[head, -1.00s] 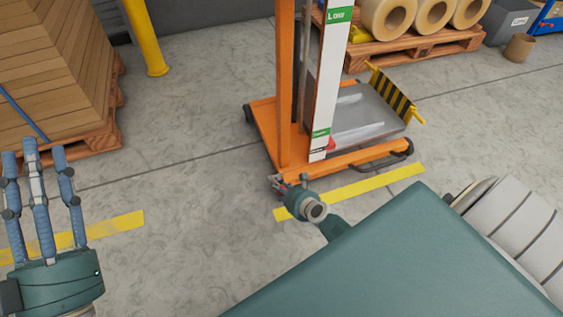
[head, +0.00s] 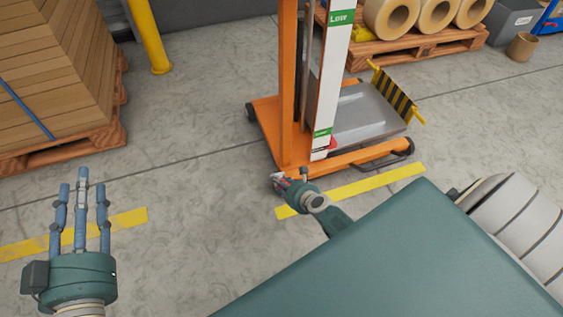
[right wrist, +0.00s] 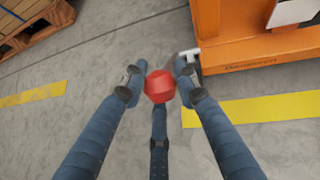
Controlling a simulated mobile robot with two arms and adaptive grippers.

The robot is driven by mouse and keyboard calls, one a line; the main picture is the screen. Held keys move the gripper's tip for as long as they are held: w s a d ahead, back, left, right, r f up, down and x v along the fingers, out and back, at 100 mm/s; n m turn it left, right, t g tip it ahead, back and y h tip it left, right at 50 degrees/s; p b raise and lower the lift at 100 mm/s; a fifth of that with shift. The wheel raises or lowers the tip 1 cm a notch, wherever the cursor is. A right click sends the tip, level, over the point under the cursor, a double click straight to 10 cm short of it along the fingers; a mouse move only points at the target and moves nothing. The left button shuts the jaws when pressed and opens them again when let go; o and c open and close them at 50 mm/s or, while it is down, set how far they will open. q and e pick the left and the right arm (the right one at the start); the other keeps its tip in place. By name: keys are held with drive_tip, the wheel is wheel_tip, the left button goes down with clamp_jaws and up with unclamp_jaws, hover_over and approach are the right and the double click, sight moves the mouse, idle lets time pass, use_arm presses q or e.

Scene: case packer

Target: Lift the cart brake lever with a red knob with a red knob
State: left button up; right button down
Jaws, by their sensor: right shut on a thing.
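The orange cart (head: 284,110) stands ahead of me, its base on the concrete floor. The red knob (right wrist: 160,86) sits on a short grey lever (right wrist: 186,54) at the lower corner of the cart. My right gripper (right wrist: 158,80) is shut on the red knob, with a finger on each side and a third below. In the head view my right gripper (head: 284,182) is at the cart's near corner, and its fingertips are small and partly hidden. My left gripper (head: 83,195) is open and empty over the floor at the left, far from the cart.
A pallet of stacked boards (head: 52,85) stands at the left, beside a yellow post (head: 148,35). A pallet with film rolls (head: 420,50) is behind the cart. Yellow floor lines (head: 350,190) run close by. The floor between the left pallet and the cart is clear.

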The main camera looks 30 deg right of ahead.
drive_tip(key=shift+w+a+r, duration=0.1)
drive_tip(key=shift+w+r, duration=0.25)
drive_tip(key=shift+r, duration=0.05)
drive_tip(key=c, duration=1.3)
unclamp_jaws()
drive_tip(key=shift+s, duration=0.15)
drive_tip(key=shift+f, duration=0.15)
drive_tip(key=shift+s, duration=0.15)
drive_tip(key=shift+s+r, duration=0.25)
drive_tip(key=shift+s, duration=0.15)
drive_tip(key=v, duration=1.1)
drive_tip(key=shift+w, duration=0.15)
